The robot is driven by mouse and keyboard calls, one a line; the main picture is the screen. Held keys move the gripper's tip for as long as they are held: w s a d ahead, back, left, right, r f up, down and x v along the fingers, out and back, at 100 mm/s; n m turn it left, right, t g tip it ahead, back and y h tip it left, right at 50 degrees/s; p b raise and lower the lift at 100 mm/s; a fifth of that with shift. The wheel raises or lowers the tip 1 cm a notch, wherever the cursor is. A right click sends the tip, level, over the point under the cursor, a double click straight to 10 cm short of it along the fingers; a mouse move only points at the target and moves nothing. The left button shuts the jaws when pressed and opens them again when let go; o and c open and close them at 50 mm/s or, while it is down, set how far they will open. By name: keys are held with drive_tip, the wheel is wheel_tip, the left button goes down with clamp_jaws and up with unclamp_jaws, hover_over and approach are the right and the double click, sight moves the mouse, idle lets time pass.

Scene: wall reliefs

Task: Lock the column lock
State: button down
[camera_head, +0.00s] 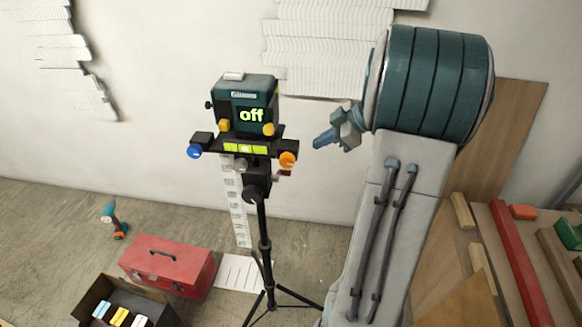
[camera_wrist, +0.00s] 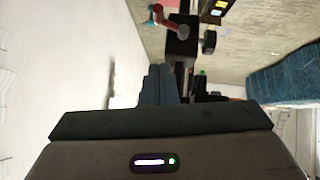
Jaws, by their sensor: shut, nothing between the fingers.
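A teal laser level (camera_head: 248,105) with a lit screen reading "off" sits on a black tripod (camera_head: 262,225). The tripod head has a blue knob (camera_head: 194,151) on the left and an orange knob (camera_head: 288,159) on the right. A small red part (camera_head: 284,172) shows below the orange knob. A red lever-like part (camera_wrist: 166,20) by a black block (camera_wrist: 181,40) shows in the wrist view. I cannot tell which part is the column lock. My gripper (camera_head: 322,139) is shut and empty, right of the tripod head and apart from it. Its blue fingers (camera_wrist: 160,84) also show in the wrist view.
A red toolbox (camera_head: 168,267), an open box (camera_head: 84,307) with small packs and a drill (camera_head: 115,222) are on the floor at left. Wood boards (camera_head: 508,255) lie at right. The white wall (camera_head: 160,60) stands behind the tripod.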

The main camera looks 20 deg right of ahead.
hover_over(285, 171)
drive_tip(key=s+d, duration=0.2)
drive_tip(key=s, duration=0.1)
wheel_tip(285, 171, down, 7)
drive_tip(key=shift+w+f, duration=0.25)
drive_tip(key=shift+f, duration=0.75)
drive_tip(key=shift+w+f, duration=0.25)
drive_tip(key=shift+f, duration=0.7)
